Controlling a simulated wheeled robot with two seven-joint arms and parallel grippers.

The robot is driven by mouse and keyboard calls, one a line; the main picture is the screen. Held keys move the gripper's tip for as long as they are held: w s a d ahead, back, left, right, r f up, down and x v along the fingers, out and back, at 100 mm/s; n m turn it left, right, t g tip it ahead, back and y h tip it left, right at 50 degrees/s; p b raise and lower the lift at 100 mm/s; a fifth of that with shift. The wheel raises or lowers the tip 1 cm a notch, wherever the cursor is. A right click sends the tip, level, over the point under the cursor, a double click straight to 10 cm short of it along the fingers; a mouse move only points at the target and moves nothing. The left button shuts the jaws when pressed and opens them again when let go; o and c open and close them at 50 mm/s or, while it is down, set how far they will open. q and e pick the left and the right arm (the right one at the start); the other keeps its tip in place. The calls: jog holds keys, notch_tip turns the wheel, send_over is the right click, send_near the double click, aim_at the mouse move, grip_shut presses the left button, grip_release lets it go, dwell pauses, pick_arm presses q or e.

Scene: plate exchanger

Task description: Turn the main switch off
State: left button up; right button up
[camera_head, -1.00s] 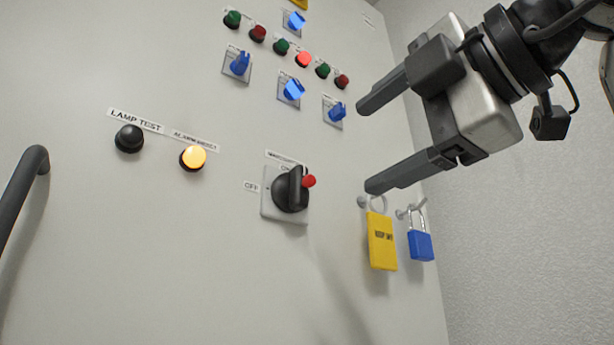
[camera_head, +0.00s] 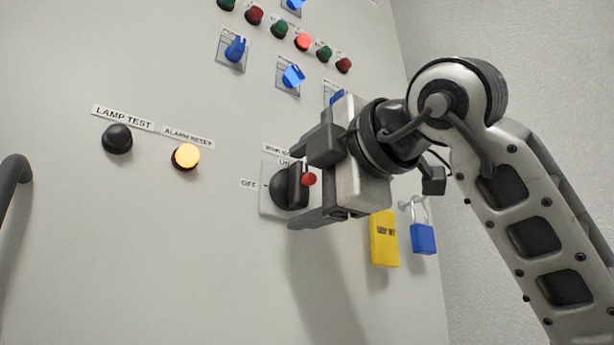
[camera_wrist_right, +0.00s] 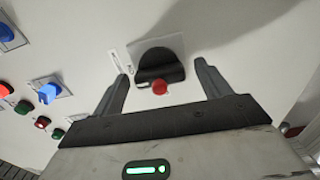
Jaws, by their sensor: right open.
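The main switch (camera_head: 284,190) is a black rotary knob with a red tip on a pale square plate, on the grey cabinet front. Its handle stands upright in the head view, toward the "ON" label, with an "OFF" label to its left. In the right wrist view the knob (camera_wrist_right: 159,66) lies between and beyond the fingers. My right gripper (camera_head: 300,185) is open in front of the switch, one finger above and one below it in the head view. The wrist view shows the open jaws (camera_wrist_right: 165,85) empty, with a gap on each side of the knob. My left gripper is not in view.
A black lamp test button (camera_head: 117,139) and a lit yellow alarm reset button (camera_head: 186,157) sit left of the switch. Blue selector switches (camera_head: 235,49) and lamps are above. A yellow tag (camera_head: 384,240) and blue padlock (camera_head: 423,238) hang at right. A dark handle (camera_head: 14,180) is at far left.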

jog(key=c, duration=1)
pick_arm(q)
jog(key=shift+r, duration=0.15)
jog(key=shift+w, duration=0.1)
pick_arm(e)
jog(key=shift+f+n, duration=0.1)
jog(key=shift+n, duration=0.2)
jog(key=shift+n+b, duration=0.55)
jog(key=shift+n, duration=0.65)
jog(key=n, duration=0.5)
jog(key=shift+n+b, duration=0.3)
jog(key=shift+b, duration=0.1)
jog(key=n, duration=0.3)
jog(key=shift+n, duration=0.3)
jog(key=n, duration=0.3)
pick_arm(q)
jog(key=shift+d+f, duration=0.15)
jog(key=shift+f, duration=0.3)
pick_arm(e)
jog(key=shift+n, duration=1.3)
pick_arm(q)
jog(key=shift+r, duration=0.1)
